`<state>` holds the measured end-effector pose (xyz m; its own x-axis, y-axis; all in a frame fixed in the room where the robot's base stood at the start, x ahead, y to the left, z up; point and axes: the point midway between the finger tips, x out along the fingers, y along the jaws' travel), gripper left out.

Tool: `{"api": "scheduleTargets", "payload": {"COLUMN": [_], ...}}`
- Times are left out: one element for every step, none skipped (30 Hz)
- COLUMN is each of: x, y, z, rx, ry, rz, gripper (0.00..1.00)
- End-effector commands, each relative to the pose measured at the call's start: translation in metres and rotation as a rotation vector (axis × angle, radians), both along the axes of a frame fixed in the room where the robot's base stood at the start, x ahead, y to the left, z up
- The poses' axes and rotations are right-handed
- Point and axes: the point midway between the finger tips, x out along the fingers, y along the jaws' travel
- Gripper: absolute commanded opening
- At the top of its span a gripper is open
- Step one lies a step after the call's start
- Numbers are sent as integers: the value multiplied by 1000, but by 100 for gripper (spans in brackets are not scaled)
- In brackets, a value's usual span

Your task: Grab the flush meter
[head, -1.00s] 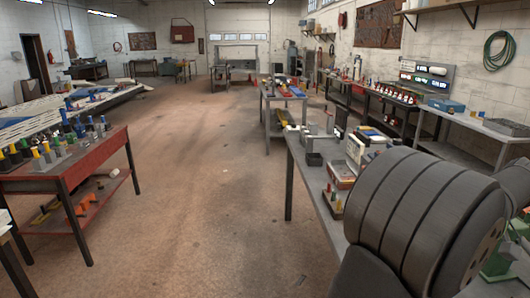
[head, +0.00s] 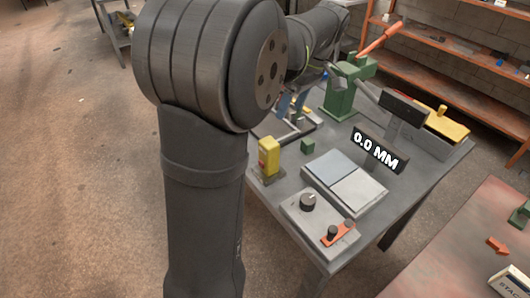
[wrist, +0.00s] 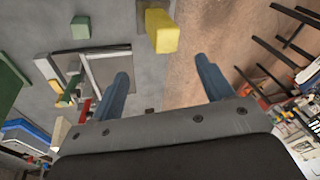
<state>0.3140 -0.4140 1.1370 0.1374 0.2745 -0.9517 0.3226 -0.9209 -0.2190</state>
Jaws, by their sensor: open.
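A small upright yellow block with a dark mark on its face (head: 268,156) stands on a grey base at the bench's left edge. It may be the flush meter, but no label confirms this. In the wrist view the yellow block (wrist: 162,36) lies beyond the gap between my fingers, apart from them. A dark display reading "0.0 MM" (head: 379,151) stands behind two pale plates. My gripper (wrist: 162,68) is open and empty, its two blue fingers spread.
The grey bench (head: 315,250) also holds a small green cube (head: 308,146), a control box with a knob (head: 318,222), a green clamp (head: 340,95) and a yellow-topped box (head: 446,126). A red table (head: 450,255) is at right. Open floor lies left of the bench.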

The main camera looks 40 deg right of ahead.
Motion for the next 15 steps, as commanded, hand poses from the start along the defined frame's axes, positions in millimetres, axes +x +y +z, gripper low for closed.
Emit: {"api": "scheduleTargets", "payload": {"x": [5,7,9,11,13,15,17,18,20,21,23,24,25,26,26], "y": [8,11,15,19,22,26,29,32,35,38,40,43,44,46,48], "z": [1,1,1,1,2,2,2,3,3,3,4,4,5,5,5], "rx": [-40,-66,-97,-121,-143,-172,-193,-211,-235,-251,-264,-281,-291,-299,-309], "ry": [-12,-20,-28,-33,-39,-44,-49,-51,-53,-55,-56,-57,-57,-56,-56], "rz": [116,191,291,367,443,546,620,693,786,852,915,990,1039,1084,1136], "gripper": [73,73,73,73,73,73,73,73,73,73,73,73,73,73,73]}}
